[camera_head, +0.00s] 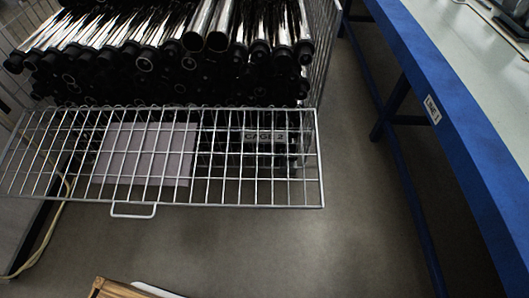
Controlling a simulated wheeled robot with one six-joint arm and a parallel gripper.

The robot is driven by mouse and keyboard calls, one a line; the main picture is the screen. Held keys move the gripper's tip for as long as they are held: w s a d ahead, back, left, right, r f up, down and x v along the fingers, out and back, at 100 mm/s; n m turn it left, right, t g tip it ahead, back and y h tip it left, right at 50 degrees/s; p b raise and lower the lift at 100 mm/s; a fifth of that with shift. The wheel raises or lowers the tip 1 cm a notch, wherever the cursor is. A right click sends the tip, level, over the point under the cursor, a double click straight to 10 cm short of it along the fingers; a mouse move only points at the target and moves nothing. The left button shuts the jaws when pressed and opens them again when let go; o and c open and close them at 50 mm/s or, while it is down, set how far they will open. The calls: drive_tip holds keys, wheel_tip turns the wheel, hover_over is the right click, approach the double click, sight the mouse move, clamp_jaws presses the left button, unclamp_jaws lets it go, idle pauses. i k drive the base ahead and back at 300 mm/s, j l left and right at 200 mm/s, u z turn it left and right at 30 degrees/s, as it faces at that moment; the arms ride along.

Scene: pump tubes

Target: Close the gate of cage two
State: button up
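The gate of cage two (228,193) is a wire mesh panel. It is folded down and outward from the front of the cage, so the cage's upper front is open. A wire loop handle (133,216) sticks out from the gate's near edge, left of its middle. A "CAGE 2" label (265,135) shows through the mesh. The cage (324,45) has mesh side walls and holds many stacked metal tubes with black ends (205,25). My gripper does not show in this view.
A blue-edged table (455,110) with a label runs along the right side. Grey floor (340,235) lies clear between it and the cage. A wooden item (115,290) is partly visible at the bottom edge. A pale cable (50,235) lies at the left.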

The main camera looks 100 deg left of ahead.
sight(160, 154)
drive_tip(key=u, duration=4.3)
drive_tip(key=j+z, duration=0.35)
drive_tip(key=j, duration=1.05)
drive_tip(key=z, duration=0.55)
drive_tip(key=u, duration=0.45)
